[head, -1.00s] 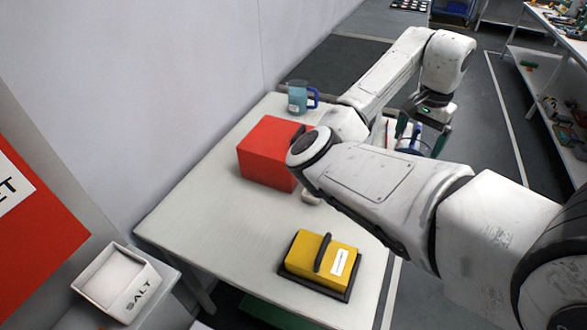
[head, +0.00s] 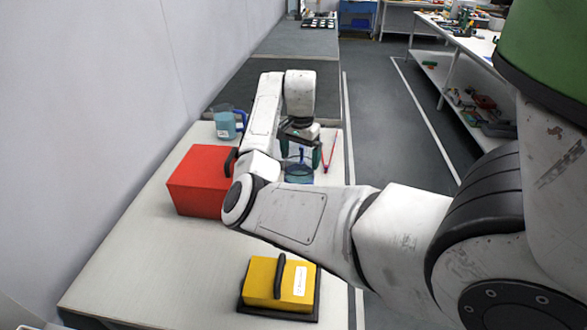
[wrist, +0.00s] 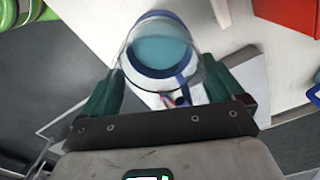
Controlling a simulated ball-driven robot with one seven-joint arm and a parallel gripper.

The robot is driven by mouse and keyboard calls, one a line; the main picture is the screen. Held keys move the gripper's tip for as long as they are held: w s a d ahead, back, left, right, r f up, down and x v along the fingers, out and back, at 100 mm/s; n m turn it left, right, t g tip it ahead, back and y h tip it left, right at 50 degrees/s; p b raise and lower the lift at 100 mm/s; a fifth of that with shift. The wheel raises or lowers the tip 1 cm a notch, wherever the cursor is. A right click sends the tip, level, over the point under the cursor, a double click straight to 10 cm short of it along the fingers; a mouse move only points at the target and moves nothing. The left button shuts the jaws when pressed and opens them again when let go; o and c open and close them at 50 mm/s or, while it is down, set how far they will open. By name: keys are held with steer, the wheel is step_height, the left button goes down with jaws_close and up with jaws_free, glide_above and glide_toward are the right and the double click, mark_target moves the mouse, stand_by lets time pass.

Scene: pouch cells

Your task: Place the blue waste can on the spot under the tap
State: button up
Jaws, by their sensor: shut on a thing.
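The blue waste can (head: 299,172) is between the fingers of my gripper (head: 300,150), over the far right part of the table in the head view. In the wrist view the can (wrist: 163,52) is round, with clear walls, blue bands and teal inside. The green fingers of my gripper (wrist: 165,95) close on it from both sides. The can looks upright. I cannot tell whether its base touches the table. I see no tap and no spot under one in these views.
A red box (head: 195,180) stands left of my forearm, with a blue jug (head: 228,122) behind it. A yellow case (head: 277,281) lies at the table's near end. A thin red item (head: 331,150) is right of the gripper. The left table surface (head: 140,255) is bare.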

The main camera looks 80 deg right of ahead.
steer(key=shift+w+d+f, duration=0.3)
steer(key=shift+w+f, duration=0.5)
steer(key=shift+f, duration=0.1)
steer(key=shift+w+f+p, duration=0.15)
steer(key=shift+f+p, duration=0.3)
steer(key=shift+f, duration=1.25)
steer(key=shift+f, duration=0.1)
steer(key=o, duration=1.5)
steer(key=shift+f, duration=0.1)
